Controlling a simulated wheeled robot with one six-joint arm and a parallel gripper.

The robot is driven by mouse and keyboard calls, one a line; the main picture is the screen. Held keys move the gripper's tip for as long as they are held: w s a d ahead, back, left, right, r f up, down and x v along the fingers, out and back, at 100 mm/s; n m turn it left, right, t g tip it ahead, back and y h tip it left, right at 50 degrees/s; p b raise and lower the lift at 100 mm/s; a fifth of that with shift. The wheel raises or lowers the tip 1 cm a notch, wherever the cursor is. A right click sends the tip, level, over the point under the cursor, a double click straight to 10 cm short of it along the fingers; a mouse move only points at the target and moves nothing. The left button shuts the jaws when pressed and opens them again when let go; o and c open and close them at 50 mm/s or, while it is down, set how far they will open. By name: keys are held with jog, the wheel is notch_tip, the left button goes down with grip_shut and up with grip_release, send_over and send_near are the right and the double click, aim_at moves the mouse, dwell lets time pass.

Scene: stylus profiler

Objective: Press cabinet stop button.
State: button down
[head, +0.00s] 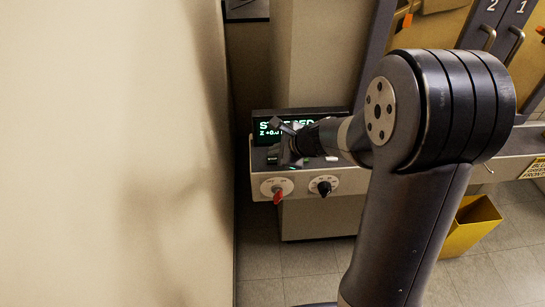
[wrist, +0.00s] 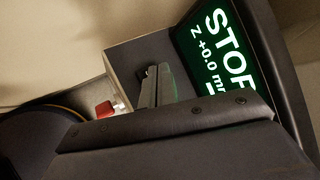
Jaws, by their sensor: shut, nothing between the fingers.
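The cabinet's control console (head: 256,180) stands in the middle of the head view, with a dark sloped display (head: 262,118) at its back. The display's green text is partly covered and also shows in the wrist view (wrist: 222,60), reading "STOP…" and "Z +0.0". My gripper (head: 291,155) is over the left part of the console top, in front of the display. Its fingers are shut and empty in the wrist view (wrist: 156,86), pointing at the dark top surface. Contact cannot be told.
A red knob (head: 278,195) and a black knob (head: 324,187) sit on the console front; a red part (wrist: 105,108) shows in the wrist view. A pale wall (head: 150,150) stands close on the left. A yellow bin (head: 470,226) is at right.

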aim_at(276, 161)
notch_tip(276, 161, up, 5)
jog(key=p, duration=0.4)
jog(key=shift+r+p, duration=0.1)
jog(key=shift+p, duration=0.2)
dwell(0.5)
